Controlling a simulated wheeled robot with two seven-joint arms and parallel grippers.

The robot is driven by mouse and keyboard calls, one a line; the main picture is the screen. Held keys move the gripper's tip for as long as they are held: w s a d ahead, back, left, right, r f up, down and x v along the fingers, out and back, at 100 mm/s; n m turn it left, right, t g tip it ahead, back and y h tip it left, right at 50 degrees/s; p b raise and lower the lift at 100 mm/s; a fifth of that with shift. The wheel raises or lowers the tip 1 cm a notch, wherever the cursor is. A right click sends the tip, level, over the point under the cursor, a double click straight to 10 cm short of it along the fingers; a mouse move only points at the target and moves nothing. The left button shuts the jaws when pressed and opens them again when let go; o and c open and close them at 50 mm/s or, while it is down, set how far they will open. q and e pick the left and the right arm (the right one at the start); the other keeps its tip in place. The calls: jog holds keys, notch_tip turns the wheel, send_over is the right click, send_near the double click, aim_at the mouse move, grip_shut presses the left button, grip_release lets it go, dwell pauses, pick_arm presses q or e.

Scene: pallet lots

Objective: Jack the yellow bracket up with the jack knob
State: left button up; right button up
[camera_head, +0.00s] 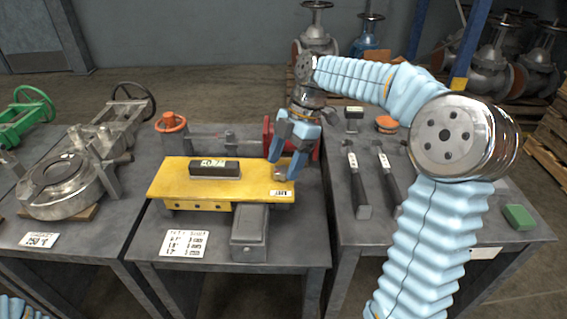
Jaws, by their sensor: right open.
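The yellow bracket (222,182) is a flat plate on the middle table, with a black-topped block (215,168) lying on it. A small white label (281,193) is on its right end. A small knob-like piece (281,174) shows at that end, just under my right gripper; the fingers partly hide it, and I cannot tell whether it is the jack knob. My right gripper (287,160) points down over the right end of the bracket, its blue fingers open. I cannot tell whether the fingers touch the piece. My left gripper is out of view.
A grey block (249,234) stands before the bracket, beside a printed card (184,243). An orange handwheel (170,123) and a red fixture (268,136) stand behind. The right table holds two black-handled tools (358,186) and a green block (518,217). A valve part (61,184) is on the left table.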

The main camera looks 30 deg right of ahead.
jog(key=shift+a+f, duration=0.25)
jog(key=shift+f, duration=0.3)
jog(key=shift+c, duration=0.2)
jog(key=c, duration=1)
jog(key=shift+m, duration=0.3)
